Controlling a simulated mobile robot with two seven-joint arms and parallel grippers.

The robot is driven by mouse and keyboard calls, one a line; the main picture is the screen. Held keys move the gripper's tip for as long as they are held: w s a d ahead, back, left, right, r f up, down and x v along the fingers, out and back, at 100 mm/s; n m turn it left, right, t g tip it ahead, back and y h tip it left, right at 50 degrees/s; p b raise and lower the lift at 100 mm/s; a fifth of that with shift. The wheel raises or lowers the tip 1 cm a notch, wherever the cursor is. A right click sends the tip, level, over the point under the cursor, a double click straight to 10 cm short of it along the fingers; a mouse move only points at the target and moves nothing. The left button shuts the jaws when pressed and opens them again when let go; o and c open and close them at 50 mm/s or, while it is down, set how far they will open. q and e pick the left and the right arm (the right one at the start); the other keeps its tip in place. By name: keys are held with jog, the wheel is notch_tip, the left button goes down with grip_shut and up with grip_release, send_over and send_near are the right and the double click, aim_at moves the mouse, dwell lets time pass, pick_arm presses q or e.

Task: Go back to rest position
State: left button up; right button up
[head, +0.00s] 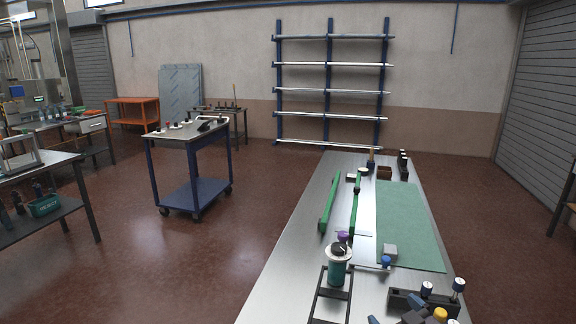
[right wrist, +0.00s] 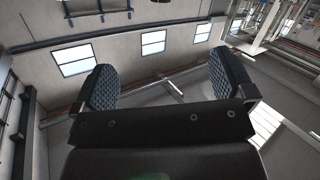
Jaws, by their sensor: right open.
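My right gripper (right wrist: 165,82) shows in the right wrist view with its two dark, ridged finger pads wide apart. Nothing is between them. Beyond the pads are a wall with windows and roof beams, so it points away from the bench top. In the head view I cannot clearly make out either gripper. My left gripper is not seen in any view.
A long metal bench (head: 290,245) carries a green mat (head: 405,220), green rails (head: 329,203), a teal container (head: 337,270) and a dark holder (head: 405,302). A blue cart (head: 190,145) stands left of it. Open floor (head: 235,245) lies between.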

pick_arm(q)
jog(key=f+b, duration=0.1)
jog(key=b, duration=0.1)
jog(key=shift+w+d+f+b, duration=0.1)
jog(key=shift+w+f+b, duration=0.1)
jog(key=shift+b, duration=0.1)
pick_arm(e)
jog(key=s+d+f+m+g+h, duration=0.2)
jog(key=s+f, duration=0.7)
jog(key=s, duration=0.3)
jog(key=s+d+f+m+g+h, duration=0.1)
jog(key=s+d+f+m+h, duration=0.1)
jog(key=s+f, duration=0.8)
jog(key=s, duration=0.3)
jog(key=shift+d+m+g+h, duration=0.15)
jog(key=shift+m+g+h, duration=0.15)
jog(key=shift+m+g, duration=0.1)
